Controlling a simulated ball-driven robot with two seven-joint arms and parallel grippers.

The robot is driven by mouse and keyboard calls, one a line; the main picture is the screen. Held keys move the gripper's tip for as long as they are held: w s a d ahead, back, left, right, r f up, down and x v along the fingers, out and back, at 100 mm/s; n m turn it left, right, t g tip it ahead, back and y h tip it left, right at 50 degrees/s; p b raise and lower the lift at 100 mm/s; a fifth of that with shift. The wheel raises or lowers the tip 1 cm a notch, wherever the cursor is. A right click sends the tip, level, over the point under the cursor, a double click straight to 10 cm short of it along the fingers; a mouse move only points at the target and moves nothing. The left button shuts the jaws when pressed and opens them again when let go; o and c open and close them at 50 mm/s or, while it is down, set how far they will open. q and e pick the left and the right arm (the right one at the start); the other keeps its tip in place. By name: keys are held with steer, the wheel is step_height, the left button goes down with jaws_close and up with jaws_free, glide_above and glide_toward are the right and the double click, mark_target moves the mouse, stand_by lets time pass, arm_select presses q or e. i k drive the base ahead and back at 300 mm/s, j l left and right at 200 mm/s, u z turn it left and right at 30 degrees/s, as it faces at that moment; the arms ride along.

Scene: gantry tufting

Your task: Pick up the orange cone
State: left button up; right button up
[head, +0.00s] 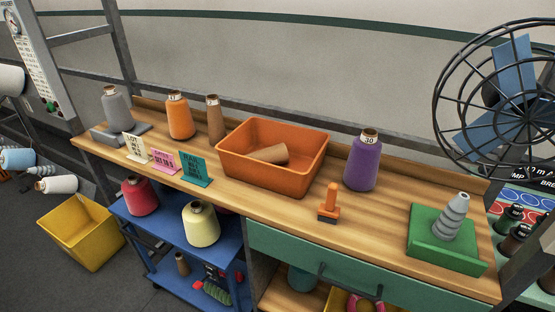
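The orange cone (180,117) is a yarn cone with a pale, labelled top. It stands upright near the back left of the wooden bench (370,215) in the head view. Neither of my grippers is in view.
An orange bin (230,168) with a brown tube inside stands mid-bench. Small cards (195,170) stand in front of the orange cone. A purple cone (363,165), an orange-handled tool (330,203) and a green block (425,240) are further right. A caged fan (505,90) stands at right.

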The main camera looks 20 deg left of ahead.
mark_target(182, 126)
steer(key=u, duration=1.35)
